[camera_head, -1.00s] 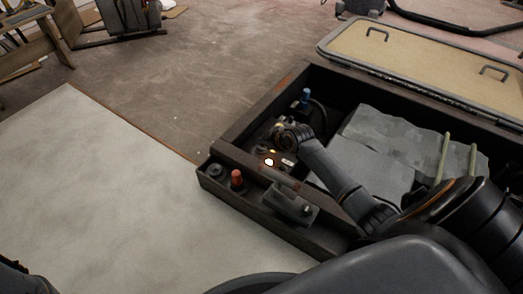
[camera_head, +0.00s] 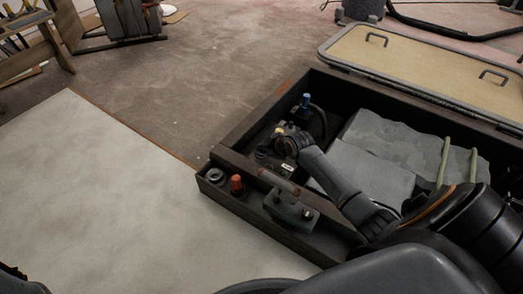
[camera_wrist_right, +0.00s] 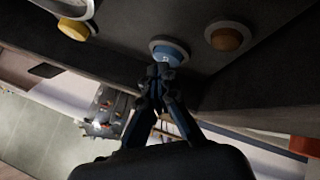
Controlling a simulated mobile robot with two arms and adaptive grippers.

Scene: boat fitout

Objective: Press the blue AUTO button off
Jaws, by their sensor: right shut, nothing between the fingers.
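In the head view my right gripper (camera_head: 284,144) reaches into the open dark box (camera_head: 232,158), and the blue button is not discernible there.
A yellow button (camera_wrist_right: 73,28) and an orange-brown button (camera_wrist_right: 226,37) flank the blue one. In the head view, a red knob (camera_head: 237,183) and a metal latch-like part (camera_head: 290,207) sit on the near ledge. A blue-topped fitting (camera_head: 306,100) and grey blocks (camera_head: 372,175) are inside the box.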

